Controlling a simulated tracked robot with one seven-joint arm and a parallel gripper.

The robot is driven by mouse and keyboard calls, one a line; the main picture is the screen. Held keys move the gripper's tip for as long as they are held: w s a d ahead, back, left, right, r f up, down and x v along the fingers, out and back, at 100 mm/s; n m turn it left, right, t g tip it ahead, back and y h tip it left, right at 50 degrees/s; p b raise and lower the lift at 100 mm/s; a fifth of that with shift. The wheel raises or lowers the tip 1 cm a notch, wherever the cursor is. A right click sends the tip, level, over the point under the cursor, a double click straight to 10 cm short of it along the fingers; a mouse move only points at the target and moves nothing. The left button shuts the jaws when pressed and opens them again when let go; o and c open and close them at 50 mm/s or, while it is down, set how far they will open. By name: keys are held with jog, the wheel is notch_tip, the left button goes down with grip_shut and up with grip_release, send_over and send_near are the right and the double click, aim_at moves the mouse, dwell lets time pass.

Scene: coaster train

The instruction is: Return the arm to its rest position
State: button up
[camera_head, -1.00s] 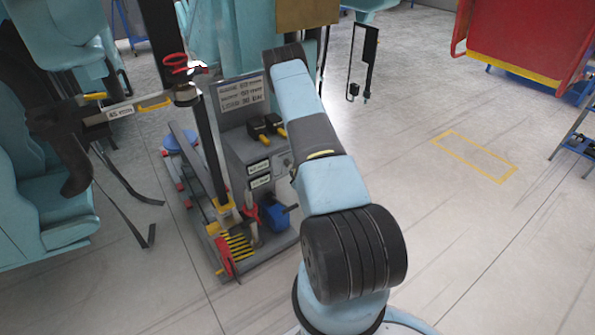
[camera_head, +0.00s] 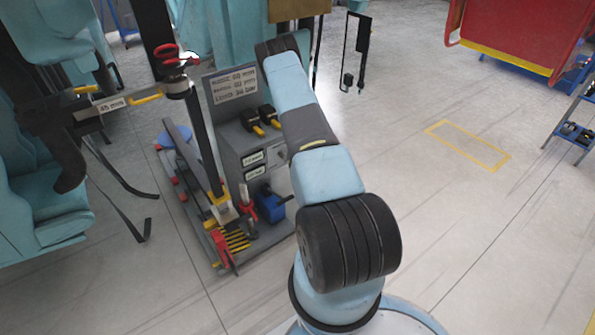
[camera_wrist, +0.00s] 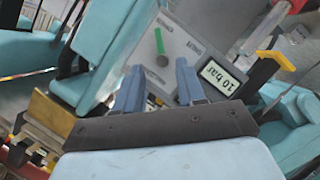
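My arm stretches from the lower middle of the head view up to its dark far end. My gripper is hidden beyond that end in the head view. In the wrist view my gripper (camera_wrist: 158,78) shows two blue-grey fingers standing apart with nothing between them. Beyond them is a tilted grey panel (camera_wrist: 200,45) with a green lever (camera_wrist: 160,42) and a display (camera_wrist: 221,76) reading 10 bar. I see no contact between the fingers and the panel.
A grey cart (camera_head: 237,148) with a labelled box, a dark post (camera_head: 203,140) and a red handwheel (camera_head: 172,56) stands left of my arm. Teal seats (camera_head: 45,215) are at far left. Floor at right, with a yellow outline (camera_head: 467,145), is clear up to a blue stepladder (camera_head: 575,125).

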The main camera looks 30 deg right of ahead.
jog(key=shift+s+a+r, duration=0.1)
jog(key=shift+s+r, duration=0.05)
jog(key=shift+s, duration=0.35)
jog(key=w+a+r+m+g, duration=0.2)
jog(key=w+r, duration=0.8)
jog(key=r, duration=0.4)
jog(key=a+r+m+g+y, duration=0.1)
jog(key=a+r, duration=0.2)
jog(key=r, duration=0.6)
jog(key=a+r+m+g, duration=0.15)
jog(key=a+r, duration=0.25)
jog(key=r, duration=0.5)
jog(key=s+a+r+m+g+y, duration=0.1)
jog(key=s+a+r, duration=0.3)
jog(key=s+r, duration=0.25)
jog(key=s+a+r+m+g+y, duration=0.1)
jog(key=s+a+r, duration=0.3)
jog(key=s+r, duration=0.25)
jog(key=s+a+r+g, duration=0.1)
jog(key=s+a+r, duration=0.1)
jog(key=s, duration=0.7)
jog(key=s+a+r+g, duration=0.1)
jog(key=s+a+r, duration=0.2)
jog(key=s, duration=0.6)
notch_tip(320, 180, up, 2)
jog(key=shift+a+r+y, duration=0.15)
jog(key=shift+r+y, duration=0.1)
jog(key=shift+y, duration=0.15)
